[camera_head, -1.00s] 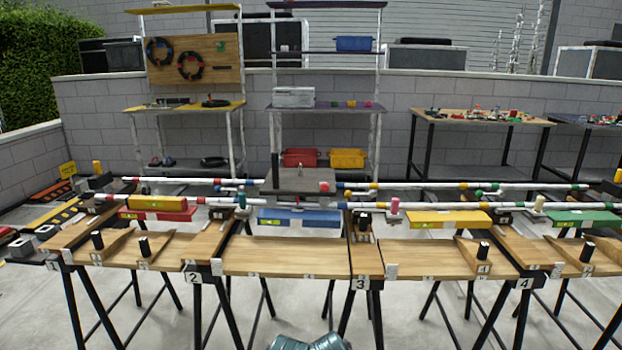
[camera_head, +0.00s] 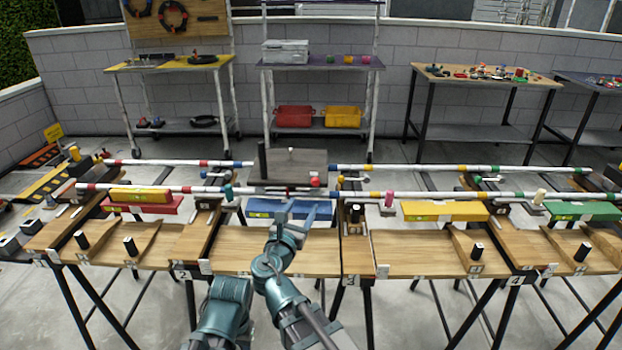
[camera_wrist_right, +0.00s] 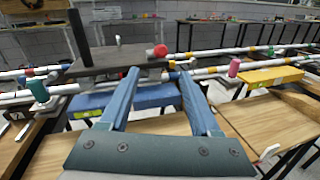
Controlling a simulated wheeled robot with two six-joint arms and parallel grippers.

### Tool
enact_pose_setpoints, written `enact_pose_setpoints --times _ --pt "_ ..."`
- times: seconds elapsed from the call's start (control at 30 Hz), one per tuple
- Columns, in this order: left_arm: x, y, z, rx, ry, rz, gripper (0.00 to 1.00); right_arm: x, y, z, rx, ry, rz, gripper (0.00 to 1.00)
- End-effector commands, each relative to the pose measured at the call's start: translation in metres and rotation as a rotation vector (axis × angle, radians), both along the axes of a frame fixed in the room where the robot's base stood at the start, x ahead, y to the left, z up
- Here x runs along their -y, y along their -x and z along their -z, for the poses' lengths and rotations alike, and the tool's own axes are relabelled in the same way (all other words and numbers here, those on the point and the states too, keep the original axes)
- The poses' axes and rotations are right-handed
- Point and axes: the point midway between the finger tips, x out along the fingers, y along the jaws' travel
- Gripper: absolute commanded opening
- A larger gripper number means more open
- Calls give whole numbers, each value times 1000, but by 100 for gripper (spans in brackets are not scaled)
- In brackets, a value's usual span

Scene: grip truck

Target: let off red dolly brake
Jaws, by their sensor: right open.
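The dolly (camera_head: 283,170) is a dark grey flat deck on the white rails, with a black upright post at its left. A red round knob (camera_head: 315,182) sits at its front right corner; it also shows in the right wrist view (camera_wrist_right: 160,50). My right gripper (camera_head: 300,207) is in front of the dolly, over the blue block on the bench. In the right wrist view its blue fingers (camera_wrist_right: 157,76) are spread apart with nothing between them. The knob appears beyond the fingertips, framed between them, apart from both. My left gripper is not in view.
White rails with coloured bands (camera_head: 430,196) run left and right of the dolly. Pegs, a pink one (camera_head: 389,199) and a teal one (camera_head: 228,193), stand near them. A blue block (camera_head: 262,207) and a yellow block (camera_head: 445,211) lie along the wooden bench (camera_head: 420,252).

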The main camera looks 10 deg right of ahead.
Motion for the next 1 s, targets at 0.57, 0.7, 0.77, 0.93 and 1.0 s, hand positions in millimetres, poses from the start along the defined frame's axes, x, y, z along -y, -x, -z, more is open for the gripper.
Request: enact_pose_setpoints --times 0.57,0.7,0.77,0.93,1.0 --pt "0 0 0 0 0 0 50 53 -93 0 1 -4 4 64" --pt "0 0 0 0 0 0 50 61 -107 0 0 -5 3 64" --pt "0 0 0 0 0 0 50 64 -110 0 0 -5 3 64" --pt "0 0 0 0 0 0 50 68 -115 0 0 -5 2 64" --pt "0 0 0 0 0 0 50 68 -115 0 0 -5 2 64"
